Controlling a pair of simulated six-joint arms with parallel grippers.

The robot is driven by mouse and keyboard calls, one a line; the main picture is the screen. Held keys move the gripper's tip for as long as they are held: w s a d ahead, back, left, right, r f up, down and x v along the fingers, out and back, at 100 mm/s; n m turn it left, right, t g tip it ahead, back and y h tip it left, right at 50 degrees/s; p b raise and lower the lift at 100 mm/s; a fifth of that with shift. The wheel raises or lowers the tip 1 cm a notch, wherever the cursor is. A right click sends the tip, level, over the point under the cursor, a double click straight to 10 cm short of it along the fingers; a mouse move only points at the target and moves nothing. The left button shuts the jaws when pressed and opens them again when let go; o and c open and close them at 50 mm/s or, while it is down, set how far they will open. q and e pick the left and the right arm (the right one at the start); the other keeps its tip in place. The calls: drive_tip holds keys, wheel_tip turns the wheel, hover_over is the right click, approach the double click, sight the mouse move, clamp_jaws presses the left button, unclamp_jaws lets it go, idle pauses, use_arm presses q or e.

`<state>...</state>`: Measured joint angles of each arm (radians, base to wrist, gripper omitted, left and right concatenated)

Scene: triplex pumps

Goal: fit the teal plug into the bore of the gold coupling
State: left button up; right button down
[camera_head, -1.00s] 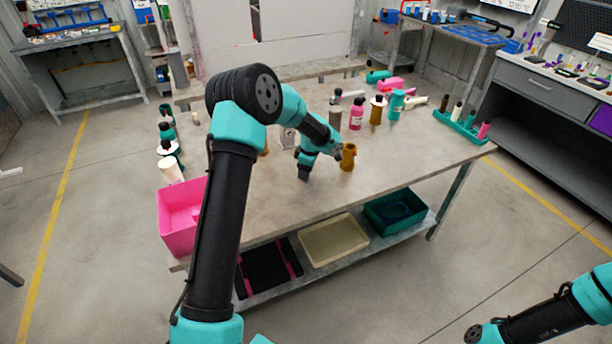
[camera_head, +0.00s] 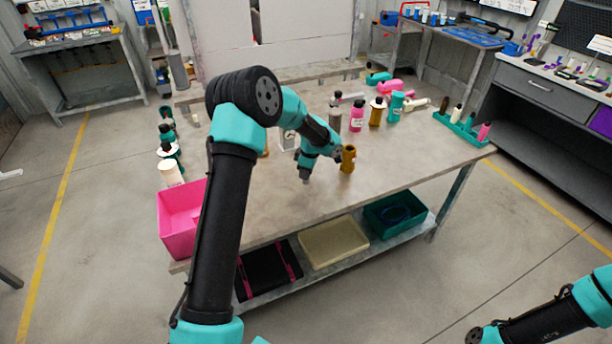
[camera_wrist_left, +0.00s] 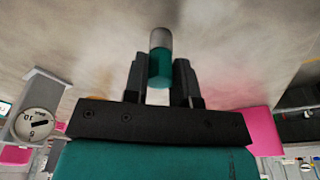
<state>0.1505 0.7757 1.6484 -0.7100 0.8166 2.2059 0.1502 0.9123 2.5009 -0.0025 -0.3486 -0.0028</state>
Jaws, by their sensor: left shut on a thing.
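The gold coupling (camera_head: 348,160) stands upright on the table, with its open top facing up. My left gripper (camera_head: 306,174) is low over the table, just left of the coupling and apart from it. In the left wrist view its two dark fingers (camera_wrist_left: 161,82) are shut on the teal plug (camera_wrist_left: 160,66), which has a grey end (camera_wrist_left: 160,39) pointing away from the gripper. In the head view the plug is mostly hidden by the gripper. The coupling does not show clearly in the left wrist view. My right arm shows at the lower right, its gripper out of view.
A pink bin (camera_head: 180,222) stands at the table's left corner. Several bottles, such as a pink one (camera_head: 356,116), stand behind the coupling. A teal tray (camera_head: 463,129) is at the right end. A dial gauge (camera_wrist_left: 38,118) shows in the left wrist view. The front tabletop is clear.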

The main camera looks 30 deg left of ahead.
use_arm(q)
drive_tip(key=shift+r, duration=0.5)
wheel_tip(320, 180, up, 3)
drive_tip(key=shift+f, duration=0.1)
drive_tip(key=s+d+r, duration=0.1)
drive_tip(key=s+d, duration=0.7)
drive_tip(key=s, duration=0.5)
drive_tip(key=shift+s+d, duration=0.2)
drive_tip(key=shift+s, duration=0.15)
drive_tip(key=shift+w+a+r, duration=0.1)
drive_tip(key=shift+r, duration=0.05)
